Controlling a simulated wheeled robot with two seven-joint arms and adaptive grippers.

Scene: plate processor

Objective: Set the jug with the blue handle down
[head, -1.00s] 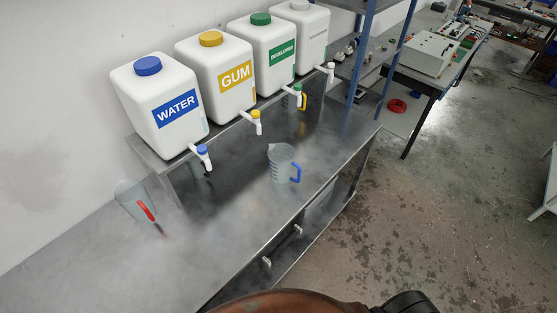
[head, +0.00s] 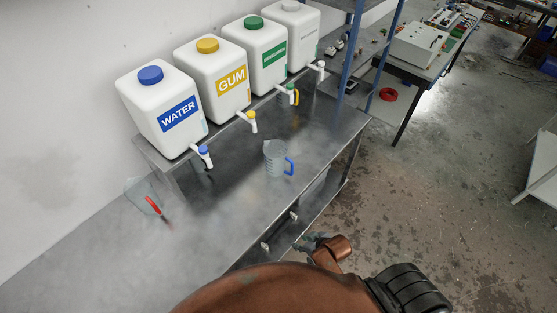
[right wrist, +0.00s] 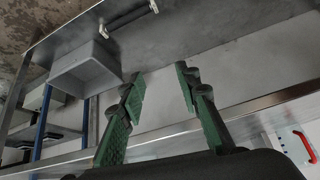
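The jug with the blue handle (head: 275,158) is clear, with marks on its side. It stands upright on the metal worktop, in front of the dispensers, its blue handle toward the right. My right gripper (head: 313,241) shows small in the head view, beyond the worktop's front edge and apart from the jug. In the right wrist view its two green fingers (right wrist: 157,73) are spread with nothing between them. The blue-handled jug cannot be made out there. My left gripper is not in view.
A red-handled clear jug (head: 145,193) is at the left of the worktop (head: 225,222); its handle also shows in the right wrist view (right wrist: 306,146). Water (head: 165,108), gum (head: 212,80) and other dispensers stand behind, taps facing forward. A blue post (head: 350,50) rises at the worktop's far end.

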